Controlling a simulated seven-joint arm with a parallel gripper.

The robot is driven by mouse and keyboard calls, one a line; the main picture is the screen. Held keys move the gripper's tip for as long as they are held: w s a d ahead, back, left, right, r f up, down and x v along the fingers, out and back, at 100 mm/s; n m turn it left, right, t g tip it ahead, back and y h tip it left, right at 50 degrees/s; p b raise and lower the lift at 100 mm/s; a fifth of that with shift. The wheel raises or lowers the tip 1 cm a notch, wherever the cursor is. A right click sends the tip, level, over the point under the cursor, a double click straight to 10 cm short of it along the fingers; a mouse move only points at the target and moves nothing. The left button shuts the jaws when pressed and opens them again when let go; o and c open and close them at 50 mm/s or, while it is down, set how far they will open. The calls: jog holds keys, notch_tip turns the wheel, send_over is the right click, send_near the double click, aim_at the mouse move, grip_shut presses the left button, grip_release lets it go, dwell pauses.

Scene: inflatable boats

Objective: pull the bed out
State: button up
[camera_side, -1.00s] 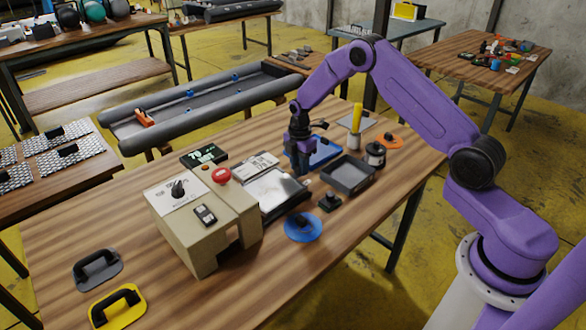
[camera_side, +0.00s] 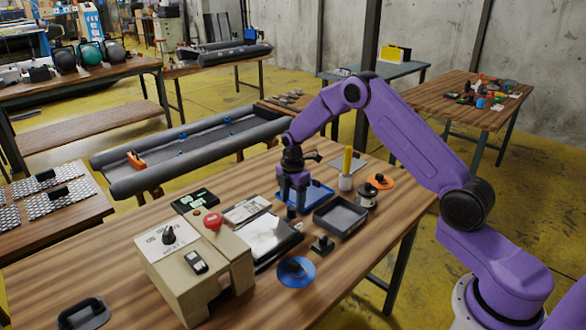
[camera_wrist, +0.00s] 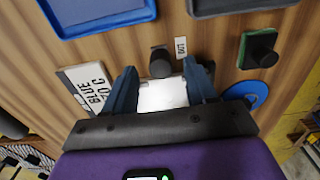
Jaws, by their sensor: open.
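The beige machine (camera_side: 192,270) stands on the table with a dial and a red button on top. Its bed (camera_side: 268,238), a pale shiny plate in a dark frame, sticks out from the machine's right side. In the wrist view the pale plate (camera_wrist: 162,94) shows between my fingers. A dark round knob (camera_wrist: 160,64) stands beyond the plate, roughly between the fingertip lines. My gripper (camera_side: 291,208) is over the bed's outer end, fingers pointing down. In the wrist view my gripper (camera_wrist: 161,76) is open and empty. In the side view the fingers hide the knob; contact cannot be told.
A blue tray (camera_side: 318,192) and a dark grey tray (camera_side: 340,217) stand close beyond my gripper. A black knobbed block (camera_side: 322,245) and a blue disc (camera_side: 296,272) lie nearer.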

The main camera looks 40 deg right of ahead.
notch_tip(320, 180, up, 14)
dwell(0.4)
jog(key=s+a+r+m, duration=0.1)
jog(key=s+a+r, duration=0.2)
jog(key=s+a, duration=0.5)
jog(key=s+a+r+m, duration=0.1)
jog(key=s+a+r, duration=0.1)
jog(key=s+a, duration=0.6)
jog(key=s+d+m, duration=0.1)
jog(key=s+d, duration=0.1)
jog(key=s, duration=1.1)
jog(key=s+d+m, duration=0.2)
jog(key=s, duration=1)
jog(key=shift+s+d+f, duration=0.35)
jog(key=shift+d+f, duration=0.05)
